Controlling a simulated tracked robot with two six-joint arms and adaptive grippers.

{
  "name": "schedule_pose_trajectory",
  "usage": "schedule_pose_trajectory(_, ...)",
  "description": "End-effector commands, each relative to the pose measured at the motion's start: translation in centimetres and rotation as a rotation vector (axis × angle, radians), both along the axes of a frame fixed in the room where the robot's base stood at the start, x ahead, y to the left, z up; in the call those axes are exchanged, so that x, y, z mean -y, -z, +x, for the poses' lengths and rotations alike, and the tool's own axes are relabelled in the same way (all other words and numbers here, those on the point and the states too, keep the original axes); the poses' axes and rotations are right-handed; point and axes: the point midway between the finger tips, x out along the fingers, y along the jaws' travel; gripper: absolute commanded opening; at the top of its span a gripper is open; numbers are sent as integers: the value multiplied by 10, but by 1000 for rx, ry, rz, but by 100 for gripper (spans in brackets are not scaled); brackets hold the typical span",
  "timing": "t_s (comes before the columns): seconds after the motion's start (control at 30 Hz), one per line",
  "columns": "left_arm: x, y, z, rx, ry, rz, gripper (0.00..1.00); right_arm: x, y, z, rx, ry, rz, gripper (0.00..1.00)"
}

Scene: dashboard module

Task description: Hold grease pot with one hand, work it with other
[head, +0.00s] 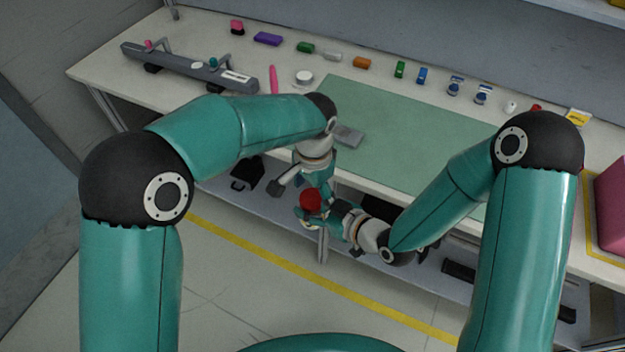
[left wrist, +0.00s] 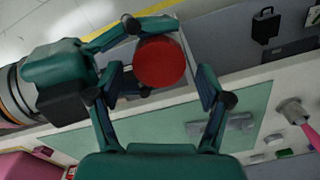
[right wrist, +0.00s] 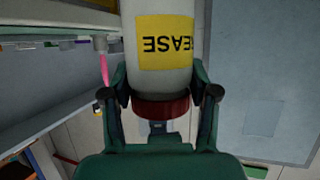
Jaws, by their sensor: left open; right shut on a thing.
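The grease pot is a pale cylinder (right wrist: 165,50) with a yellow GREASE label (right wrist: 166,43) and a red lid (head: 311,199). My right gripper (head: 318,210) is shut on it and holds it in the air in front of the bench; its fingers straddle the pot in the right wrist view (right wrist: 162,92). My left gripper (head: 306,184) is above the pot, pointing down and open. In the left wrist view the red lid (left wrist: 160,61) shows between and beyond the left fingertips (left wrist: 163,84). I cannot tell whether they touch it. The lid hides the pot's body there.
The bench has a green mat (head: 400,135) with a grey flat part (head: 347,135) near its left edge. A dark bar-shaped module (head: 190,70) lies at the back left. Several small coloured items line the back. A pink bin (head: 611,205) stands at the right.

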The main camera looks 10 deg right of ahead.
Motion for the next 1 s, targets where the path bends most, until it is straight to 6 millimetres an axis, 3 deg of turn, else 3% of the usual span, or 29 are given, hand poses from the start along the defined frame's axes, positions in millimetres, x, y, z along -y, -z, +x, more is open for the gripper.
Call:
schedule_pose_trajectory(0.13, 0, 11, 0, -1, 0, 2, 78, 0, 0, 0, 1, 0, 1, 0)
schedule_pose_trajectory(0.43, 0, 13, 0, -1, -1, 1, 78, 0, 0, 0, 1, 0, 0, 0)
schedule_pose_trajectory(0.8, 0, 12, 0, 0, -1, 0, 16, 0, 0, 0, 1, 0, 1, 0)
schedule_pose_trajectory(1.0, -1, 12, 0, 2, -98, 0, 16, 0, 0, 0, 1, 0, 1, 0)
